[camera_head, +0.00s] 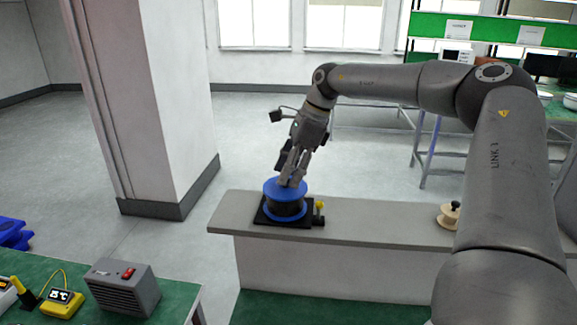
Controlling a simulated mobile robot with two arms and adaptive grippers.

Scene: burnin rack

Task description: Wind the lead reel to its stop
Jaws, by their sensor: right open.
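The lead reel (285,207), with blue flanges and a dark drum, sits on a black base plate on a grey ledge (370,218). A yellow-topped post (319,206) stands at the right of the base. My right gripper (291,183) points down at the top of the reel, its fingertips at or just over the blue upper flange. It is open. Whether the fingers touch the reel or a crank on it cannot be told. My left gripper is not in view.
A small cream spool (449,216) stands farther right on the ledge, near my right arm. A white pillar (170,100) rises behind at left. A green bench at lower left holds a grey box (124,287) with a red switch and a yellow meter (62,303).

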